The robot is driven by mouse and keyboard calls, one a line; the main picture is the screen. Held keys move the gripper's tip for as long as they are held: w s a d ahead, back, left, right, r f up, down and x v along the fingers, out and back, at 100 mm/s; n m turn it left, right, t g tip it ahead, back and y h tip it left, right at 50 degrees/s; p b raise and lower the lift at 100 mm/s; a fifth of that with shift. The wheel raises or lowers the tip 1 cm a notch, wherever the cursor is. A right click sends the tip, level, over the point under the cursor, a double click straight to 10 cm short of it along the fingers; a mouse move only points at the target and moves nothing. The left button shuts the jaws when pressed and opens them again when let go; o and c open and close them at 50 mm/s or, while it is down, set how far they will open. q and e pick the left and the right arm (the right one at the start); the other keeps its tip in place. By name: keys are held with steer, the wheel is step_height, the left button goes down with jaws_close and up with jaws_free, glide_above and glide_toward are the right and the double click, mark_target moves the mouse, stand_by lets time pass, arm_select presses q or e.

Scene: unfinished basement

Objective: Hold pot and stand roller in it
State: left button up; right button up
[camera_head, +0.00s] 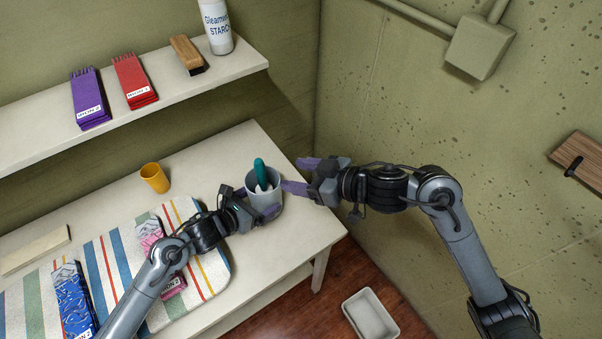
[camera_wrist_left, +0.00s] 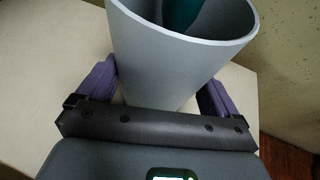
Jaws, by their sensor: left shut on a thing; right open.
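The grey pot (camera_head: 265,201) stands on the table near its right end. In the left wrist view the pot (camera_wrist_left: 180,60) fills the space between the purple fingers. My left gripper (camera_head: 254,203) is shut on the pot. The roller (camera_head: 261,174) stands in the pot, leaning, with its teal handle sticking up above the rim; its lower end is mostly hidden by the pot wall. A teal part of it (camera_wrist_left: 181,12) shows inside the rim in the left wrist view. My right gripper (camera_head: 301,177) is open and empty, just right of the roller and pot.
A striped ironing board (camera_head: 118,255) with folded blue (camera_head: 74,300) and pink cloths lies at left. A shelf (camera_head: 165,85) with cloths, brush and starch bottle hangs above. A white bin (camera_head: 370,314) sits on the floor.

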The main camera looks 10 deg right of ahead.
stand_by(0.4)
arm_select(q)
steer(key=o, duration=0.7)
steer(key=shift+s+a, duration=0.1)
